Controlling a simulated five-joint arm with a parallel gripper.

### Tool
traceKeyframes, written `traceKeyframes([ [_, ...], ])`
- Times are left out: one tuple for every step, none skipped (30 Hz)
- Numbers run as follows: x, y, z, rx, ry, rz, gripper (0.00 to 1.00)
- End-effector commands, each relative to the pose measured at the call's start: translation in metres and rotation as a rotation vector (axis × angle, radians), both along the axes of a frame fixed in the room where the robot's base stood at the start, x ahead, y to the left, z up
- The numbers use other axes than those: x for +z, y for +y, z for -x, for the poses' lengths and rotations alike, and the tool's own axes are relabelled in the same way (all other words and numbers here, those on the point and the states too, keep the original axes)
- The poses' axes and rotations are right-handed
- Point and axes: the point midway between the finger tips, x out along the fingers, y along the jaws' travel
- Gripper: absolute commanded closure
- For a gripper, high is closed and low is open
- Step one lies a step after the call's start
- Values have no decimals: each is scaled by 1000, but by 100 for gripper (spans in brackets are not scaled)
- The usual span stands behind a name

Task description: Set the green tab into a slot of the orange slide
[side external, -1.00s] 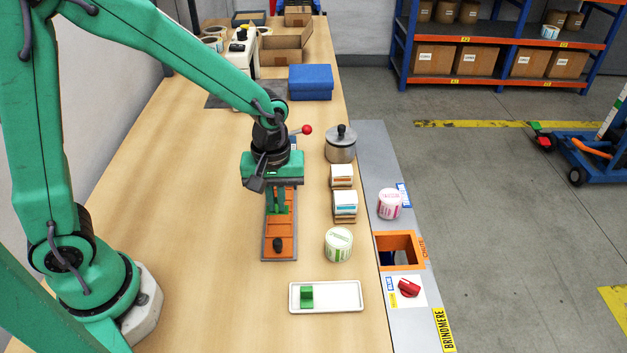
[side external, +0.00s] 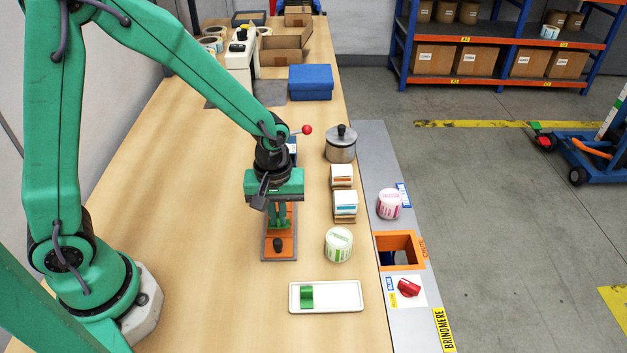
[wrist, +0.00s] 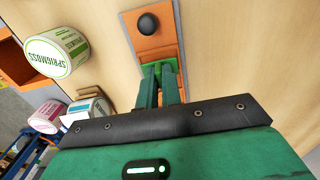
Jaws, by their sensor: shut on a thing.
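My gripper (side external: 281,224) is over the orange slide (side external: 290,246), which lies in a grey frame on the bench. In the wrist view, the fingers (wrist: 160,72) are shut on a bright green tab (wrist: 168,65), partly hidden between them. The tab is at the orange slide (wrist: 152,42), on the side of the black knob nearer my gripper. I cannot tell whether it is seated in a slot or just above one. The black knob (side external: 277,244) stands at the slide's near end. Another green piece (side external: 306,296) sits on the white tray (side external: 340,308).
A green-labelled roll (side external: 338,245) stands right of the slide, with small boxes (side external: 345,203) and a metal pot (side external: 341,145) behind it. An orange-rimmed chute (side external: 398,250) is at the right edge. The bench left of the slide is clear.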

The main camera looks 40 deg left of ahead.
Motion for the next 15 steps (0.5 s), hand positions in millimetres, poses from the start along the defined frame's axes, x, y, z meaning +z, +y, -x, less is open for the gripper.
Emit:
traceKeyframes([
  [-2,0,0,0,1,-1,100],
  [-3,0,0,0,0,0,100],
  [-5,0,0,0,0,0,100],
  [-6,0,0,0,0,0,100],
  [-7,0,0,0,0,0,100],
  [-8,0,0,0,1,-1,100],
  [-9,0,0,0,1,-1,100],
  [-9,0,0,0,1,-1,100],
  [-10,0,0,0,0,0,100],
  [-11,0,0,0,0,0,100],
  [-11,0,0,0,0,0,100],
  [-12,0,0,0,0,0,100],
  [-12,0,0,0,-1,1,100],
  [-12,0,0,0,-1,1,100],
  [-12,0,0,0,-1,1,100],
])
